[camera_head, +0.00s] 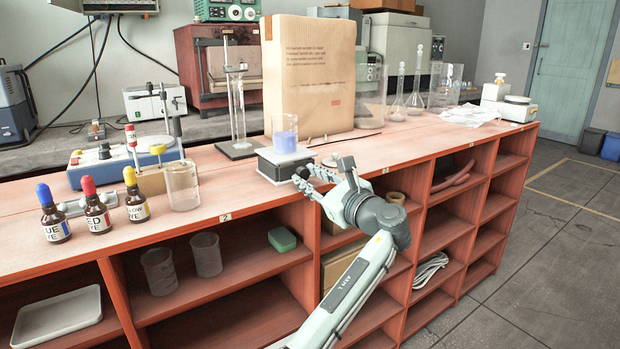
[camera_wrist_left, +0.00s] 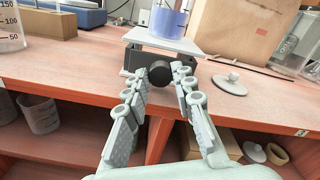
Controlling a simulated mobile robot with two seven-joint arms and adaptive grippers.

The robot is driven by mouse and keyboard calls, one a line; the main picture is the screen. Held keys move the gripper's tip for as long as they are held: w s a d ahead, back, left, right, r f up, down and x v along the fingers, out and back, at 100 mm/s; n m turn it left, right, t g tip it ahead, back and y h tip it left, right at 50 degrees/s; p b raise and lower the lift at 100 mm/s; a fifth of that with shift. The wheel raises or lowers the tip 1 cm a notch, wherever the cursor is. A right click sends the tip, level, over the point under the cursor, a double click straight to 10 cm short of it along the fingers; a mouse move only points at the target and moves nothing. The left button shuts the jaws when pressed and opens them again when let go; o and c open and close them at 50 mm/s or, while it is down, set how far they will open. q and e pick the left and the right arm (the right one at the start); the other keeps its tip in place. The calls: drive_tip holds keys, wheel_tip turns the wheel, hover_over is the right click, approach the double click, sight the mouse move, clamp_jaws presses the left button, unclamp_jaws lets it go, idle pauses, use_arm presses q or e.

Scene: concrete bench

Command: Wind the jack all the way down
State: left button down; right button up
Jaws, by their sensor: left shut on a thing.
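The lab jack (camera_head: 284,165) stands near the bench's front edge, with a pale top plate and a dark body; it also shows in the left wrist view (camera_wrist_left: 175,42). A beaker of blue liquid (camera_head: 285,140) stands upright on its plate, and its lower part shows in the left wrist view (camera_wrist_left: 168,22). My left gripper (camera_head: 303,178) reaches in from the front. In the left wrist view its fingers (camera_wrist_left: 157,76) are on either side of the jack's round black knob (camera_wrist_left: 160,74) and shut on it. My right gripper is not in view.
A glass beaker (camera_head: 182,187) and several dye bottles (camera_head: 96,208) stand left along the front edge. A clamp stand with a cylinder (camera_head: 238,120) and a large brown paper bag (camera_head: 312,75) are behind the jack. A round pale lid (camera_wrist_left: 230,84) lies right of it.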

use_arm(q)
drive_tip(key=c, duration=1.3)
unclamp_jaws()
drive_tip(key=shift+o, duration=0.2)
